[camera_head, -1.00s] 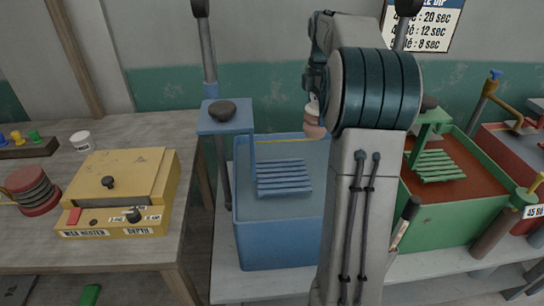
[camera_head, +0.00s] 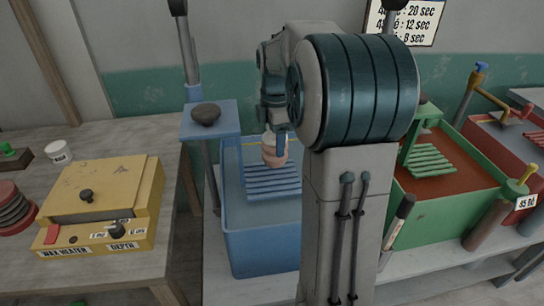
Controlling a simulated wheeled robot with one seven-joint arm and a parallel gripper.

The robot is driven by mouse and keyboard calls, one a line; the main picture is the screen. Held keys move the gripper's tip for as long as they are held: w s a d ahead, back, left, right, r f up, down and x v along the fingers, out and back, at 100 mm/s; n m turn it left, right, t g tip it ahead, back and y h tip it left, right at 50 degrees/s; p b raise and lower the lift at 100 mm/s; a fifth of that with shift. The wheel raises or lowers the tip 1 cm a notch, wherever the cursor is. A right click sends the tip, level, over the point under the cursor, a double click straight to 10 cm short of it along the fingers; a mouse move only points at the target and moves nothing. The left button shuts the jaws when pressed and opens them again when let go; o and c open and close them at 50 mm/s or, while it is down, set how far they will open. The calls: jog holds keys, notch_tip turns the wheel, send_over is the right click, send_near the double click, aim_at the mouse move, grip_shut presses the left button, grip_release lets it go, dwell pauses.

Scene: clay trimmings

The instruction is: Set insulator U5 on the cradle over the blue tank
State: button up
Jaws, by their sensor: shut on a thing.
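The blue tank (camera_head: 262,240) stands on the low bench left of my arm. Its blue slatted cradle (camera_head: 270,182) sits over the tank's opening, joined to a blue bracket with a dark knob on top. My gripper (camera_head: 279,148) is shut on a small insulator (camera_head: 272,155), pinkish-brown below and whitish above. In the picture, the insulator overlaps the cradle's far end and appears above the slats; I cannot tell the gap. No U5 mark can be read on it. My arm hides the tank's right side and part of the gripper.
A green tank (camera_head: 440,205) with a green slatted cradle (camera_head: 428,158) stands right of my arm, with a red tank (camera_head: 500,150) beyond it. A yellow wax heater (camera_head: 100,205) sits on the wooden table at left.

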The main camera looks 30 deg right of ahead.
aim_at(271, 156)
jog(key=shift+s+a+f, duration=0.3)
jog(key=shift+a+f, duration=0.15)
jog(key=shift+a, duration=0.2)
jog(key=shift+f, duration=2)
jog(key=shift+f, duration=0.2)
jog(key=o, duration=1.4)
